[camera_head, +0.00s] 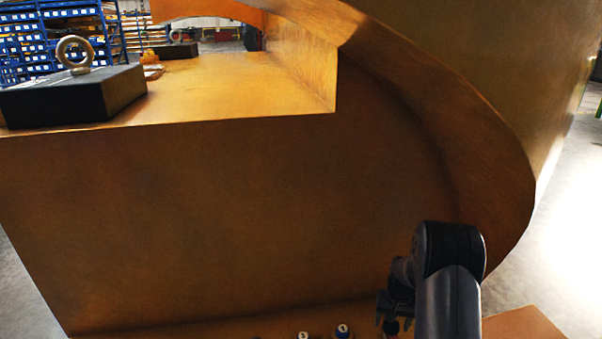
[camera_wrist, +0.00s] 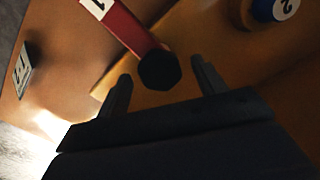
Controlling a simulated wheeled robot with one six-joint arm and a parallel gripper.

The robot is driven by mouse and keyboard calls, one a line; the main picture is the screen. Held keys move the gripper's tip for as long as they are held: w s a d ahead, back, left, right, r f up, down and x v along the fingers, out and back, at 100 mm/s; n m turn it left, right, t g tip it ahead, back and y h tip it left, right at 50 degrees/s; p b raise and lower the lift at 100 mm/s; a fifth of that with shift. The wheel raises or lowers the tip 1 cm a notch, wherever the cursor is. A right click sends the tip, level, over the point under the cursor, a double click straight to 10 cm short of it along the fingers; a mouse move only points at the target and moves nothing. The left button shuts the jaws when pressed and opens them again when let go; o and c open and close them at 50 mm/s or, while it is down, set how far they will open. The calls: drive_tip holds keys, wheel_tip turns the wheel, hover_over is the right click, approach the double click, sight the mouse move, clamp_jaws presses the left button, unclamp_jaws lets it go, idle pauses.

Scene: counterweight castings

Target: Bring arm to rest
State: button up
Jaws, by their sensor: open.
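My gripper (camera_head: 390,308) hangs low at the bottom right of the head view, in front of the casting's orange-brown wall. In the wrist view its two dark fingers (camera_wrist: 162,88) stand apart. A red bar-like piece (camera_wrist: 130,27) with a white "1" label and a dark hexagonal end shows just beyond and between the fingertips. The fingers do not appear closed on it; whether they touch it I cannot tell.
The large orange-brown casting (camera_head: 230,220) fills most of the head view. A dark block with a ring (camera_head: 75,95) sits on its upper ledge. Small numbered pieces (camera_head: 343,331) line the bottom edge. A blue numbered piece (camera_wrist: 272,10) is at the wrist view's upper right.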

drive_tip(key=n+b, duration=0.1)
drive_tip(key=n, duration=0.3)
drive_tip(key=shift+f, duration=0.1)
wheel_tip(320, 180, up, 6)
drive_tip(key=shift+p, duration=1.05)
